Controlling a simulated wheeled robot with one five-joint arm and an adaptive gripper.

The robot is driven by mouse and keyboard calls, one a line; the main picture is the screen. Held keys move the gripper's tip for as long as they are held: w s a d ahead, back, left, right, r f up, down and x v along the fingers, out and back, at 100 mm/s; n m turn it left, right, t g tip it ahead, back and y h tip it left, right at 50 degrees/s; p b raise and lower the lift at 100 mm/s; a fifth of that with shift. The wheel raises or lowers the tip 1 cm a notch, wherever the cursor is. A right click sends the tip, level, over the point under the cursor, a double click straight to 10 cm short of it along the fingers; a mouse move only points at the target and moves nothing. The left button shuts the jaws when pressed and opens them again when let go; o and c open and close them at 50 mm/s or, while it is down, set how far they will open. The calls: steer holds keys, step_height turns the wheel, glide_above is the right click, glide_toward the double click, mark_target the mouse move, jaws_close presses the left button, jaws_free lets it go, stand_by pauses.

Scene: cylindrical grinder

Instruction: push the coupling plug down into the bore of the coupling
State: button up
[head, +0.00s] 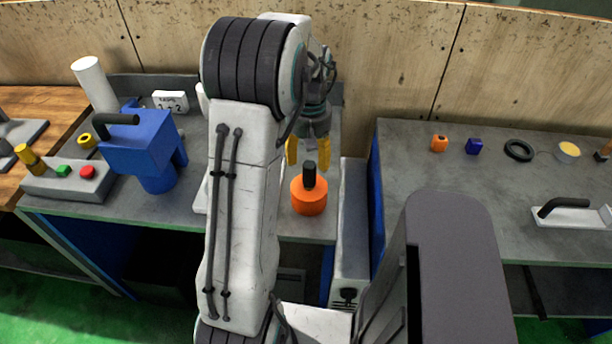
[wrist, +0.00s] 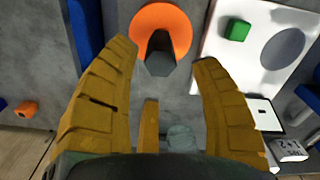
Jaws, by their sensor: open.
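The coupling (head: 309,199) is an orange cylinder standing on the grey bench in the head view. It also shows as an orange disc at the top of the wrist view (wrist: 178,20). The coupling plug (head: 309,174) is a dark, upright peg standing proud of the coupling's top; it also shows in the wrist view (wrist: 160,60). How deep it sits in the bore is hidden. My gripper (head: 307,151) has yellow fingers, open and empty, above and behind the plug in the head view. In the wrist view the plug shows beyond the gap between the fingertips (wrist: 165,56).
A blue machine part (head: 143,143) with a black handle stands to the left, near a grey button box (head: 72,180). A white plate with a green block (wrist: 237,29) lies beside the coupling. The right bench holds an orange block (head: 440,143) and a black ring (head: 518,150).

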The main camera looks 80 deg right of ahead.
mark_target(309, 178)
steer(key=shift+a+n, duration=0.15)
steer(key=shift+n, duration=0.45)
steer(key=shift+f, duration=0.1)
steer(key=shift+f+n, duration=0.25)
steer(key=shift+n, duration=0.05)
steer(key=shift+a+f+p, duration=0.1)
steer(key=shift+f+p, duration=0.5)
steer(key=shift+f, duration=2.75)
steer(key=shift+c, duration=0.3)
jaws_close()
